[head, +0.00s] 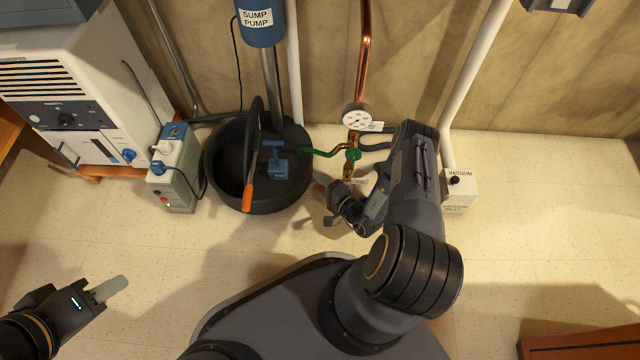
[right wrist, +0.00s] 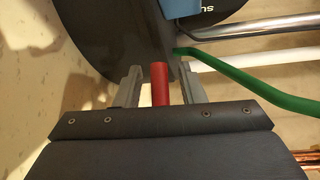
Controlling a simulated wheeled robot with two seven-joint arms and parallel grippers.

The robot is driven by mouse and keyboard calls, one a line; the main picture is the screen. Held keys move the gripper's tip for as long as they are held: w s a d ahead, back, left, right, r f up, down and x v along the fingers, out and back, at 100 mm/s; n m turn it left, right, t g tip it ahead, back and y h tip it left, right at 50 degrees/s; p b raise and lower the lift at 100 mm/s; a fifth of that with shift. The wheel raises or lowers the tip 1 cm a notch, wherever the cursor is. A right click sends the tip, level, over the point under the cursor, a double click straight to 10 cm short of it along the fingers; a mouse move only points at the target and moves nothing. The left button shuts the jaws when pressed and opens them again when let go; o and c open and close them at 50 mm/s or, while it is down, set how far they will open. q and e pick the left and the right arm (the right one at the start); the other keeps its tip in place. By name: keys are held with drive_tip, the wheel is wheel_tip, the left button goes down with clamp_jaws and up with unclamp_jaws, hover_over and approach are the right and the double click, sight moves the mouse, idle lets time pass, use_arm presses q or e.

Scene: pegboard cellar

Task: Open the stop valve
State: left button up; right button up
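A copper pipe (head: 364,60) runs down the wall to a round gauge (head: 355,118). Below it a green valve part (head: 353,155) has a green lever (head: 318,152) reaching left toward the basin; the lever also shows in the right wrist view (right wrist: 250,82). A red handle end (right wrist: 160,84) stands between the fingers of my right gripper (right wrist: 162,88), with gaps on both sides. The fingers are open, and what the red handle joins is hidden. In the head view my right gripper (head: 326,203) is low by the pipe. My left gripper (head: 108,289) is away at lower left.
A black basin (head: 225,190) with an orange-handled tool (head: 248,197) stands left of the pipe, below the sump pump (head: 262,25). A power box (head: 176,180) and white unit (head: 85,90) are further left. A vacuum box (head: 460,190) is right.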

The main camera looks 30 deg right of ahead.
drive_tip(key=shift+c, duration=0.4)
clamp_jaws()
